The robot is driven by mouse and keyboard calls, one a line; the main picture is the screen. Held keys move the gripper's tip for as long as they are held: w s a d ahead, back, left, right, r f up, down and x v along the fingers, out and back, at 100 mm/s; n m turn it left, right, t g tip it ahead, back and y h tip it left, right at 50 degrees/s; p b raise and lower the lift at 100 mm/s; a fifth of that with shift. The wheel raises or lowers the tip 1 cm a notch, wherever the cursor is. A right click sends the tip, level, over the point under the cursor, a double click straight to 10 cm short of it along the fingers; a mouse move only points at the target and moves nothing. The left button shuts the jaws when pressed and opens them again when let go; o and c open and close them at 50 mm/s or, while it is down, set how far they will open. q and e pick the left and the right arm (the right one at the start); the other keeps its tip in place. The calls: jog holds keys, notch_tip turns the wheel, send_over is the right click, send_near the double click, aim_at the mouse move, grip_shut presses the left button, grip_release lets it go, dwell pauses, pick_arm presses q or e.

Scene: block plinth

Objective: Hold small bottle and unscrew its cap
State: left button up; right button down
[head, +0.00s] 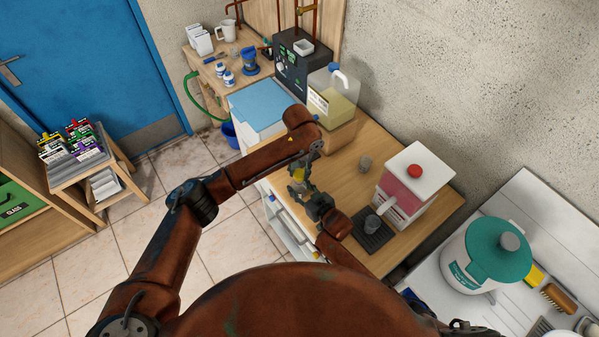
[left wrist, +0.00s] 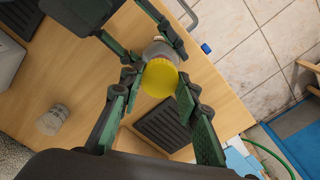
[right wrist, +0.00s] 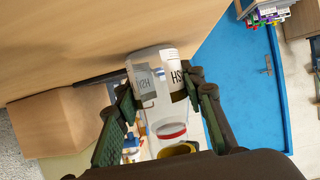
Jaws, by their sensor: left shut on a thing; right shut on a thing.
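A small clear bottle (right wrist: 160,95) with a white lettered label is between the fingers of my right gripper (right wrist: 163,100). Its red ring and yellow cap (right wrist: 178,150) are at the lower end in the right wrist view, which looks upside down. In the left wrist view the yellow cap (left wrist: 160,78) is between the fingers of my left gripper (left wrist: 157,85), with the greyish bottle (left wrist: 157,48) behind it. The head view shows the cap (head: 298,175) over the wooden counter, with both grippers close together. I cannot tell whether the cap is loose on the neck.
A grey cup (head: 365,163) stands on the counter (head: 337,180). A yellowish jug (head: 333,97) stands on a wooden block behind.

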pick_arm(q)
jog(key=shift+r, duration=1.9)
pick_arm(e)
jog(key=c, duration=1.2)
grip_release()
jog(key=shift+s+d, duration=0.1)
